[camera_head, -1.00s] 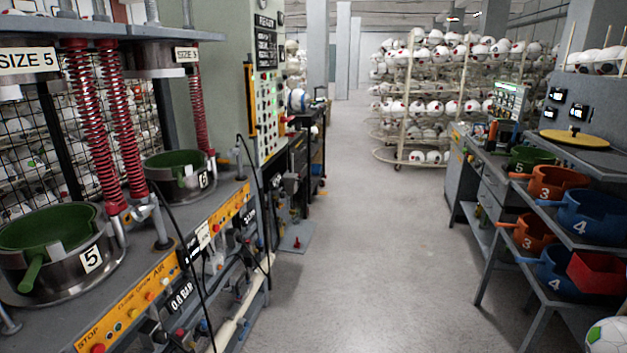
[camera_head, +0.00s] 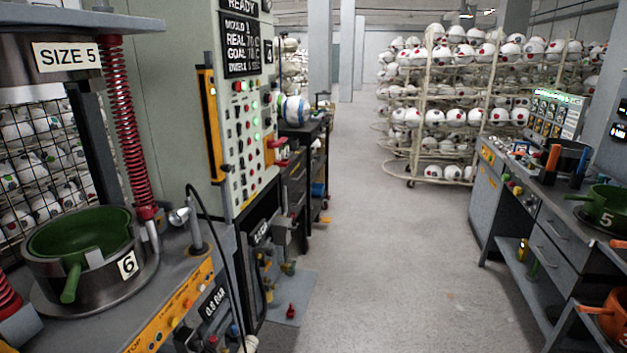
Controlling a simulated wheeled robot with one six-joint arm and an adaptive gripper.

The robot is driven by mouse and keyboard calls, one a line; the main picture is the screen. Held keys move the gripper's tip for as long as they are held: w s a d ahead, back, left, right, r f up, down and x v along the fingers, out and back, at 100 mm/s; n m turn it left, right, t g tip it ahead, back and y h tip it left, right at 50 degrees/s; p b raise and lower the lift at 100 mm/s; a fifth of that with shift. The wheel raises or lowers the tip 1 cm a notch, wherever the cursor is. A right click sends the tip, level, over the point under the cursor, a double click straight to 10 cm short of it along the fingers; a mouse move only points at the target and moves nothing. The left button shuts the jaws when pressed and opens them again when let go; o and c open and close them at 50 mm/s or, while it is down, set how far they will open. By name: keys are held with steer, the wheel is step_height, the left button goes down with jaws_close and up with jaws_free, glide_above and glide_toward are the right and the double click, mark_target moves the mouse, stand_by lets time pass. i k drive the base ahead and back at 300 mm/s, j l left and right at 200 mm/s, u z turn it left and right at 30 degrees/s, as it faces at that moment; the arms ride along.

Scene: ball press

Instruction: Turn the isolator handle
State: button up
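A tall grey-green control cabinet (camera_head: 165,95) stands left of the aisle. Its pale front panel (camera_head: 250,140) carries rows of buttons and lit green lamps. A small red handle-like part on a yellow plate (camera_head: 277,143) sticks out at the panel's right edge; it may be the isolator handle, but it is too small to tell its position. My gripper is not in view.
The press at left holds a green mould (camera_head: 85,240) marked 6 on a bench with a yellow control strip (camera_head: 170,312). A workbench (camera_head: 520,190) lines the right side. Ball racks (camera_head: 440,110) stand at the back. The grey aisle floor (camera_head: 385,270) is clear.

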mark_target(272, 144)
steer(key=i, duration=1.85)
steer(key=i+u, duration=0.15)
steer(key=i, duration=0.45)
steer(key=i+l+u, duration=0.1)
steer(key=i, duration=0.55)
steer(key=l, duration=0.1)
